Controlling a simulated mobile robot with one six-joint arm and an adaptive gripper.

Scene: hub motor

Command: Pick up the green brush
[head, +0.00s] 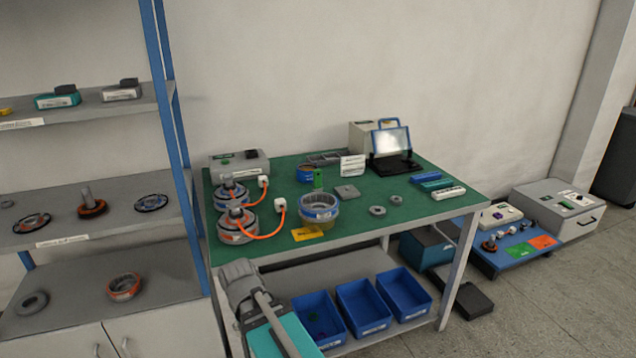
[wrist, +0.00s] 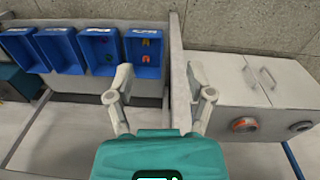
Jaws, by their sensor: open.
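Small green and red pieces also lie in the blue bins; a dark green one (head: 315,334) shows in the left bin, too small to identify. In the wrist view, my gripper (wrist: 158,83) is open and empty, its two grey fingers spread wide. It points at the bench's lower part, with the bins ahead and to the left. My gripper's fingertips are not clear in the head view.
Motor parts with orange cables (head: 238,225), a yellow card (head: 307,234) and a tilted screen (head: 391,142) crowd the table (head: 345,220). Blue bins (head: 363,305) stand on the lower shelf. A blue-posted rack (head: 165,90) is at left. The floor (head: 560,300) at right is partly clear.

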